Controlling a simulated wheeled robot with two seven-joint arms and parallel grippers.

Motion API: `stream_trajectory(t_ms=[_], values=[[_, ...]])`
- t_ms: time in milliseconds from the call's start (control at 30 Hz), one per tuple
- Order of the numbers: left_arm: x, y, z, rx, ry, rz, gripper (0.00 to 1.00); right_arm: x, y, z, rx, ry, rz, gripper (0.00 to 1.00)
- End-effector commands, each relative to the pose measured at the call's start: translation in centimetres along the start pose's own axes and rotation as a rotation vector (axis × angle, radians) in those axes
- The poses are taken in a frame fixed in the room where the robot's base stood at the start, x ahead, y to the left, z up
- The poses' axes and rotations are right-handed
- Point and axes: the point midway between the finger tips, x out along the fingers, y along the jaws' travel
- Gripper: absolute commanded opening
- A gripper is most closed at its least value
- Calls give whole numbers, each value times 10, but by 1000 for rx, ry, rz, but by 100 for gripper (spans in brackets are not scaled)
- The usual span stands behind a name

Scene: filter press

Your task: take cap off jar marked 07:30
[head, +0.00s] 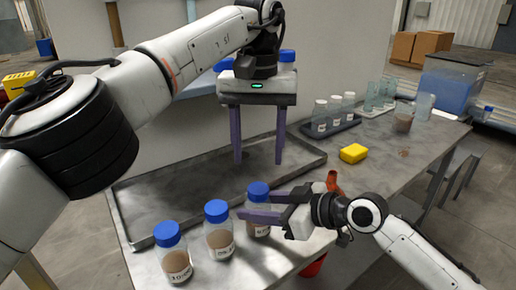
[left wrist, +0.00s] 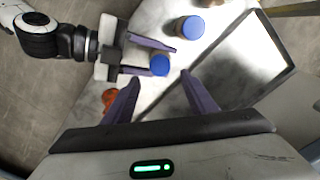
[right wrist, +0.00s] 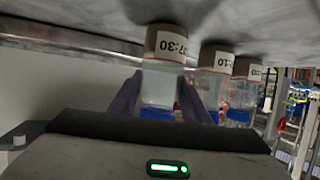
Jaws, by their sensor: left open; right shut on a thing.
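The jar marked 07:30 (right wrist: 163,75) appears upside down in the right wrist view, brown sediment at its base and a clear upper part. In the head view it is the rightmost of three front jars, with its blue cap (head: 258,188) on; the cap also shows in the left wrist view (left wrist: 160,65). My right gripper (head: 250,208) is shut on this jar's body below the cap, from the right. My left gripper (head: 258,162) is open and empty, fingers pointing down, above the tray behind the jar. In the left wrist view the cap lies beyond its fingertips (left wrist: 160,78).
Two other blue-capped jars (head: 217,226) (head: 172,250) stand to the left on the table. A shallow metal tray (head: 312,157) lies behind them. An orange object (head: 333,182) is near my right gripper.

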Motion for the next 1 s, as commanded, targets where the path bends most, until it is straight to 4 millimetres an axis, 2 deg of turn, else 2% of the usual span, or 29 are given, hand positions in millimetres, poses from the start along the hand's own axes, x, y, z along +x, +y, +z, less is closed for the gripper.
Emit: stream_trajectory(t_ms=[133,267,500,700,1000], values=[[3,0,0,70,-1,0,52,0,0,0,0,0,0,0],[15,-1,0,82,-3,-1,52,0,0,0,0,0,0,0],[52,-1,0,79,-3,0,52,0,0,0,0,0,0,0],[74,0,0,77,-2,0,52,0,0,0,0,0,0,0],[81,0,0,75,-1,0,52,0,0,0,0,0,0,0]])
